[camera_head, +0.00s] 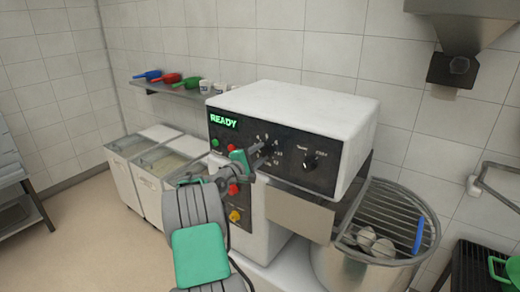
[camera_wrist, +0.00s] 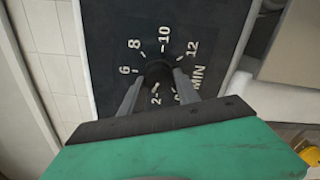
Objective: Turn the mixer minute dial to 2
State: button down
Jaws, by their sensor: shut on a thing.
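The white mixer (camera_head: 290,105) has a black control panel with a lit green READY display (camera_head: 223,121). The minute dial (camera_wrist: 158,72) is a black knob ringed by white numbers, with 2, 6, 8, 10, 12 and MIN readable in the wrist view. My gripper (camera_wrist: 157,76) is shut on the dial, one finger at each side. In the head view my gripper (camera_head: 262,150) reaches the panel and mostly covers the dial. The 4 is hidden behind a finger. I cannot tell which number the dial points to.
A second black knob (camera_head: 310,161) sits to the right on the panel. A red button (camera_head: 233,189) and a yellow button (camera_head: 235,215) sit below. The mixer's bowl guard (camera_head: 390,205) is at the right. A shelf (camera_head: 180,88) holds scoops at the back left.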

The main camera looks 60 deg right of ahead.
jog(key=n+p, duration=0.2)
jog(key=n, duration=0.2)
jog(key=shift+n+p, duration=0.3)
jog(key=shift+p, duration=0.05)
dwell(0.4)
jog(key=c, duration=0.9)
grip_release()
jog(key=shift+f, duration=0.1)
jog(key=w+a+b, duration=0.1)
jog(key=a+b, duration=0.1)
jog(key=a, duration=0.5)
jog(key=shift+a, duration=0.35)
